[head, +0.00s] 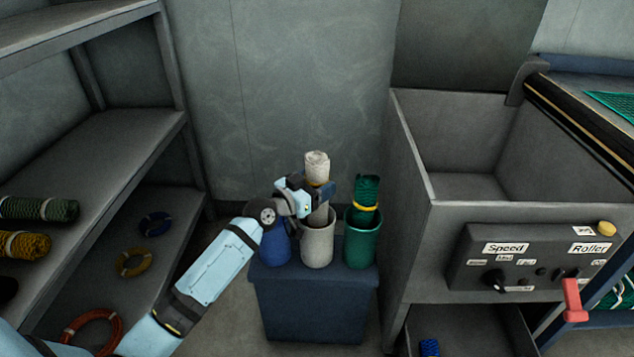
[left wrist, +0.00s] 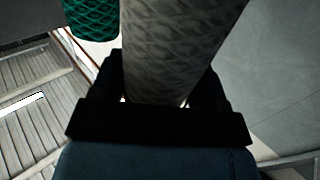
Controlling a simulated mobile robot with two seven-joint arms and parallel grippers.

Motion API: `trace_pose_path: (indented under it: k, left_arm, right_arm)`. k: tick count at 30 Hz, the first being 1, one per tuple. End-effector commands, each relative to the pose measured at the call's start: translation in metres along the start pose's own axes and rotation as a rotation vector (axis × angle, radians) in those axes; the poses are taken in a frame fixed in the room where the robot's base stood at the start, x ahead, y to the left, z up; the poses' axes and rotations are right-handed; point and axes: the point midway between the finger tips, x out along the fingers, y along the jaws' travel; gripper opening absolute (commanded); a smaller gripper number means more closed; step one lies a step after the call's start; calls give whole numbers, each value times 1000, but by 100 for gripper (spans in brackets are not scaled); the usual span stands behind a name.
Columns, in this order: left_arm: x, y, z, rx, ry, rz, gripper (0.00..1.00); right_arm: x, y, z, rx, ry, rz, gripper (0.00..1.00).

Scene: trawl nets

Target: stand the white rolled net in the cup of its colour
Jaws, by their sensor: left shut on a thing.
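The white rolled net (head: 317,168) is upright in the head view, with its lower end inside the mouth of the white cup (head: 318,245). My left gripper (head: 318,190) is shut around the net just above the cup. The net also fills the middle of the left wrist view (left wrist: 175,50), between the fingers. Whether the net's lower end touches the cup's bottom is hidden by the cup wall. My right gripper is not in view.
The green cup (head: 361,245) with a green rolled net (head: 366,190) stands right of the white cup; the blue cup (head: 275,247) stands left. All stand on a dark blue box (head: 315,305). A grey shelf (head: 110,150) is left, a grey bin with controls (head: 410,170) right.

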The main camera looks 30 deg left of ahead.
Motion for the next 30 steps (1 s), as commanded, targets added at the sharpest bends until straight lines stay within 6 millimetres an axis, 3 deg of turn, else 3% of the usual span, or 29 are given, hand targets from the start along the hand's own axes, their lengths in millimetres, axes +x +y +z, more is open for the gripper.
trace_pose_path:
  k: [13,14,18,26,30]
  left_arm:
    - [0,0,3,1,3,-1,27]
    - [0,0,3,1,3,-1,70]
    - [0,0,3,1,3,-1,97]
    - [-1,0,5,1,-2,0,97]
    - [-12,-1,4,4,-2,-1,97]
  right_arm:
    - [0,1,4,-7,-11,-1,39]
    - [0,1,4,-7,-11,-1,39]
    - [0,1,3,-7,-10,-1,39]
    - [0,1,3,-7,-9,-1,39]
    - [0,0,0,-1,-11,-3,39]
